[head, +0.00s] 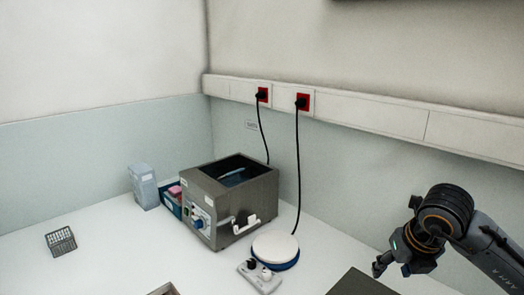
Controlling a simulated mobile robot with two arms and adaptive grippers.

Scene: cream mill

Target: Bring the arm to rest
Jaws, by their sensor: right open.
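My right arm comes in from the lower right. Its gripper (391,269) points down over the right part of the white bench, close to a dark flat panel (360,284) at the bottom edge. The gripper is open and I see nothing between its fingers. Whether it touches anything below cannot be told. My left gripper is out of view.
A grey bath-like device (228,200) stands in the bench corner, with a round white-and-blue plate (276,250) and a small control box (259,277) in front. A wire rack (61,241) is at left. Two black cables hang from red sockets. The left bench front is clear.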

